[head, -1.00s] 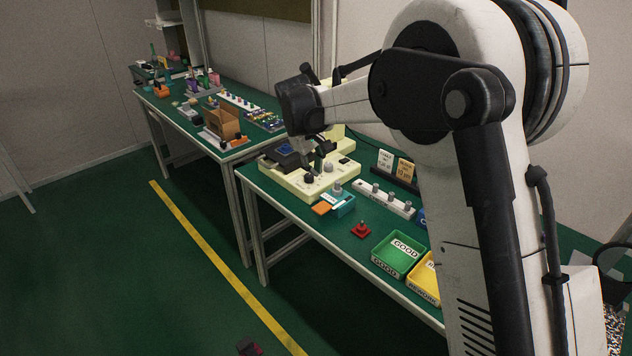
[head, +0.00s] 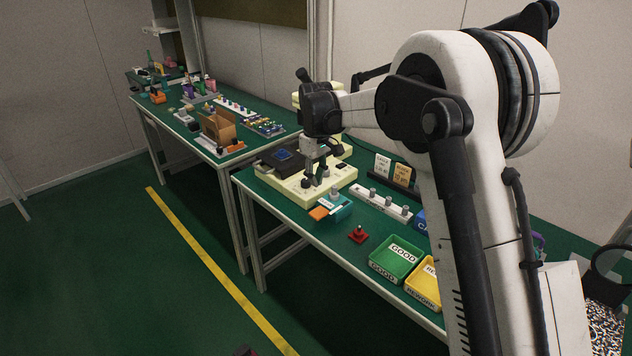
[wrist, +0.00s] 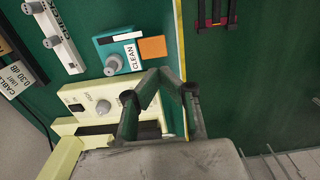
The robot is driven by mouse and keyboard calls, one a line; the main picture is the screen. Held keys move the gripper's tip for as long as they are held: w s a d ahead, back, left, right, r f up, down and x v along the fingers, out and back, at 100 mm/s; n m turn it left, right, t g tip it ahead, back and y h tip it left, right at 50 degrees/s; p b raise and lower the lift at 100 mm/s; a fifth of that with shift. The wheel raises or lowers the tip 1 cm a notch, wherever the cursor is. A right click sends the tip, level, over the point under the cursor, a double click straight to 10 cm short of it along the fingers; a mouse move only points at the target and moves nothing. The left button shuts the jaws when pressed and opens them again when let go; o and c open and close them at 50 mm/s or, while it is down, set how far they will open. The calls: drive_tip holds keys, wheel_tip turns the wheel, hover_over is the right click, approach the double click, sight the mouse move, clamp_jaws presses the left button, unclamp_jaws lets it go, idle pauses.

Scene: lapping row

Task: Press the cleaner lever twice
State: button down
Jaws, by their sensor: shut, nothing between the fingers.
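The cleaner is a teal block (head: 341,213) on the green table in the head view, with a grey round-topped knob (head: 334,193) on it and an orange pad (head: 318,213) beside it. In the wrist view the block (wrist: 104,44) carries a CLEAN label, with the grey knob (wrist: 113,64) on it and the orange pad (wrist: 152,48) to the right. My gripper (wrist: 160,72) is shut and empty. Its tips appear just below the orange pad in the wrist view, apart from the knob. In the head view my gripper (head: 318,172) hangs over the cream machine, behind the cleaner.
The cream machine (head: 290,184) with its own knobs stands close to the cleaner. A white strip with grey posts (head: 381,203), a red item (head: 358,235), a green GOOD tray (head: 396,258) and a yellow tray (head: 424,284) are to the right. Sign cards (head: 392,170) stand behind.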

sight(316, 214)
wheel_tip(316, 214, down, 11)
drive_tip(key=shift+f+b, duration=0.1)
drive_tip(key=shift+b, duration=0.3)
